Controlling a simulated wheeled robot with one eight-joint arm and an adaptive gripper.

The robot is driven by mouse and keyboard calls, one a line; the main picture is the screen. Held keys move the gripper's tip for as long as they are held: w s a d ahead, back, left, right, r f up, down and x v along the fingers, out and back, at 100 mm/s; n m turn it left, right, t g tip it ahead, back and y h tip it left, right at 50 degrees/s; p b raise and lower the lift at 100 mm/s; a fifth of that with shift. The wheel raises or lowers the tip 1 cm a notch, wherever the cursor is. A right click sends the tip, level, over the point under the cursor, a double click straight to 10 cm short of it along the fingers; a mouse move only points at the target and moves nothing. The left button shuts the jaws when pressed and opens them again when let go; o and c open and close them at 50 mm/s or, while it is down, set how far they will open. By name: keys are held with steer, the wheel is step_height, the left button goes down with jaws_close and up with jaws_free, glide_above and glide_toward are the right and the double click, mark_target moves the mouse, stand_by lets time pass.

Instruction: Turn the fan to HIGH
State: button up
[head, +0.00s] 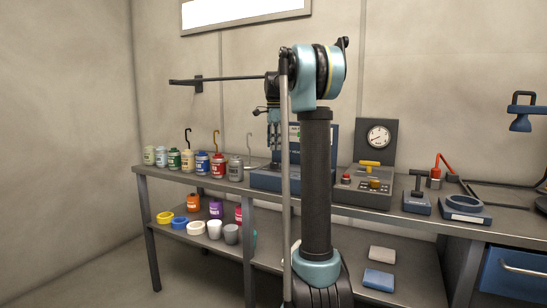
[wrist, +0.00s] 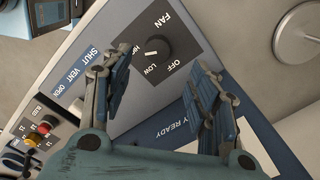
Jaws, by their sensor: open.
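The fan knob (wrist: 157,47) is a round black dial on a dark panel (wrist: 185,30) lettered FAN, with HIGH, LOW and OFF around it. A pale mark on the knob faces left in the wrist view, towards the HIGH and LOW lettering; I cannot tell which of the two it meets. My gripper (wrist: 160,68) is open, its fingers apart on either side below the knob, with nothing between them. In the head view my gripper (head: 273,136) hangs in front of the blue unit (head: 280,180) on the bench; my arm hides part of that unit.
SHUT, VENT and OPEN lettering (wrist: 75,70) lies left of the fan panel. A gauge box (head: 377,135) with a yellow handle (head: 370,163) stands right of my arm. Several paint cans (head: 202,163) line the bench to the left. A round metal base (wrist: 302,32) is at the wrist view's upper right.

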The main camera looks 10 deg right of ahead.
steer(key=shift+r, duration=1.8)
steer(key=shift+s, duration=0.1)
steer(key=s+f+n+t, duration=0.1)
steer(key=s+f+n, duration=0.35)
steer(key=s, duration=0.75)
steer(key=s+f+n, duration=0.4)
steer(key=s+f, duration=0.2)
steer(key=s, duration=0.5)
steer(key=s+f+n+t, duration=0.1)
steer(key=s+f+n, duration=0.8)
steer(key=s+f, duration=1.2)
step_height(320, 180, down, 2)
steer(key=shift+s+a+f, duration=0.2)
steer(key=shift+f, duration=0.05)
